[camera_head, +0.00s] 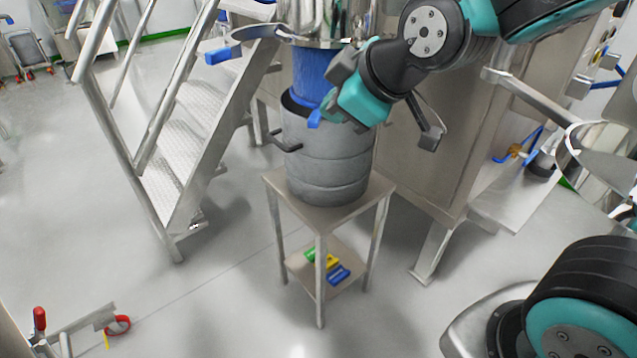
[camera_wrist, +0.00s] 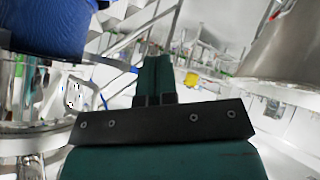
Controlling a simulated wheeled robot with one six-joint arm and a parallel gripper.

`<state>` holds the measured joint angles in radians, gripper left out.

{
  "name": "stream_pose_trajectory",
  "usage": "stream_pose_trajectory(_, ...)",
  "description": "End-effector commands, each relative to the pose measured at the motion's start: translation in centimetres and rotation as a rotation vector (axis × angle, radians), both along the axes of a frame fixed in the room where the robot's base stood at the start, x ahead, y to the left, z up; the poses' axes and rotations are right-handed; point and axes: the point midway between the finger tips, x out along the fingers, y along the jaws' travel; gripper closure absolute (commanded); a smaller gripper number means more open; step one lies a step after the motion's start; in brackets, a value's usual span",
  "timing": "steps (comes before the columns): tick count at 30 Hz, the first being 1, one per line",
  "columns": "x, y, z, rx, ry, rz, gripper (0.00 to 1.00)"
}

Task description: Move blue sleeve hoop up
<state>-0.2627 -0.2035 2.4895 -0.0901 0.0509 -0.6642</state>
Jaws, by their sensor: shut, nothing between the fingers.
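The blue sleeve (camera_head: 312,75) hangs below a shiny steel vessel outlet (camera_head: 318,22) and reaches down into the mouth of a grey drum (camera_head: 330,160). A small blue tab (camera_head: 315,119) shows at the drum's rim, perhaps part of the sleeve's hoop; the rest of the hoop cannot be made out. My gripper (camera_head: 328,98) is beside the sleeve's lower right, over the drum rim. In the wrist view its teal fingers (camera_wrist: 153,75) are together and empty, with the blue sleeve (camera_wrist: 42,28) at upper left, apart from the fingertips.
The drum stands on a steel table (camera_head: 322,212) with coloured items (camera_head: 328,263) on its lower shelf. Metal stairs (camera_head: 185,140) rise to the left. A large steel cabinet (camera_head: 435,150) stands behind on the right.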

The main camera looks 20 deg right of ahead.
Motion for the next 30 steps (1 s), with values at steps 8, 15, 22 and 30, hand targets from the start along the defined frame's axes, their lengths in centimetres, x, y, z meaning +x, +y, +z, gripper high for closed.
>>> stream_pose_trajectory(8,6.4,-3.6,-9.1,-0.341,-0.450,0.053,1.00)
stream_pose_trajectory(15,9.5,-6.3,-13.5,-0.749,-0.794,0.074,1.00)
stream_pose_trajectory(22,10.3,-7.7,-17.5,-1.213,-1.069,0.072,1.00)
stream_pose_trajectory(30,9.2,-7.2,-22.7,-1.812,-1.311,0.029,1.00)
